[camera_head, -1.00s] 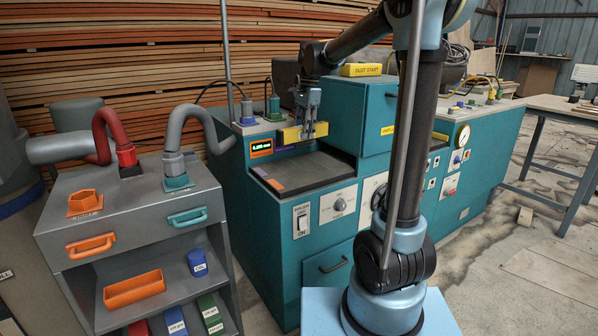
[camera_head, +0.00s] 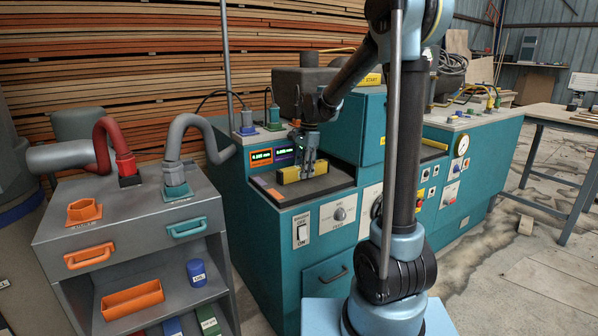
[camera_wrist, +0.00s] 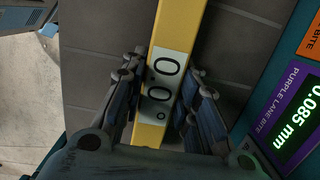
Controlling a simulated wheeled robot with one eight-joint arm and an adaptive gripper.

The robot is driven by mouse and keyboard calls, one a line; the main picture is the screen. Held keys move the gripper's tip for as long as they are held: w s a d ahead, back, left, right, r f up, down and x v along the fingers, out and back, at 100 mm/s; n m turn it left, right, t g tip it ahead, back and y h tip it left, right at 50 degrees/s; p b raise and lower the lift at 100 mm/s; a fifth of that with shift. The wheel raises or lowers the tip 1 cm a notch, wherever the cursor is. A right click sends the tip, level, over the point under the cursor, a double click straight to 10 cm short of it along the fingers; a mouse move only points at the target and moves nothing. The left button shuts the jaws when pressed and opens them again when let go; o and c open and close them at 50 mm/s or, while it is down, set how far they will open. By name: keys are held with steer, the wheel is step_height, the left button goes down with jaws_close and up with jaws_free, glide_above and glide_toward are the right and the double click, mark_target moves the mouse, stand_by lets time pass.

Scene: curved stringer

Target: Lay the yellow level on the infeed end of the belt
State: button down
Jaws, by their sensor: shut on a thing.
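The yellow level (camera_head: 290,175) is in my gripper (camera_head: 306,166), low over the dark belt (camera_head: 335,183) at its left end. In the wrist view the level (camera_wrist: 177,30) runs between the two fingers of my gripper (camera_wrist: 165,103), and a white label reading 0.0° faces the camera. The fingers are shut on it. Grey belt surface (camera_wrist: 102,35) shows on both sides of the level. I cannot tell whether the level touches the belt.
An orange display (camera_head: 261,157) and a purple display (camera_head: 285,154) stand behind the belt's left end. A teal machine housing (camera_head: 358,120) rises to the right of the open belt. A grey cart (camera_head: 125,225) with hoses stands at left.

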steer(key=c, duration=1.2)
jaws_free()
steer(key=shift+f, duration=0.1)
steer(key=shift+c, duration=0.2)
